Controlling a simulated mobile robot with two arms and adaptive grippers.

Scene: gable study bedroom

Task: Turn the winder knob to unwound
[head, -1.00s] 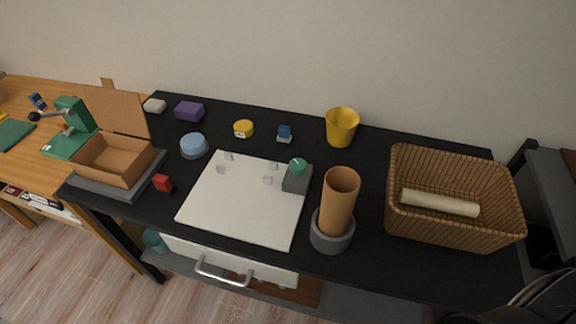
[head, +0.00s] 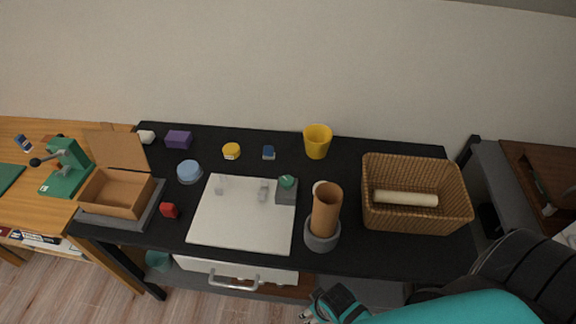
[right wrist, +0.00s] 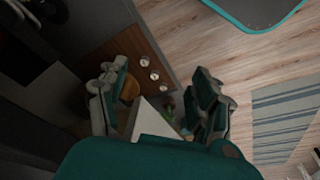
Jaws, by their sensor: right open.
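The winder shows in the head view as a small grey box (head: 286,196) with a green knob (head: 287,182) on top. It stands at the back right corner of a white board (head: 240,225) on the black table. A pale mark shows on the knob, too small to read its setting. My right gripper (head: 325,308) is at the bottom edge of the head view, in front of the table and well apart from the knob. In the right wrist view it (right wrist: 160,100) is open and empty, over the floor and a brown panel. My left gripper is out of view.
A brown tube in a grey holder (head: 322,242) stands right of the board, near the knob. A wicker basket (head: 415,215) with a pale roll is farther right. A yellow cup (head: 318,141) stands behind. A drawer handle (head: 233,284) juts out at the front.

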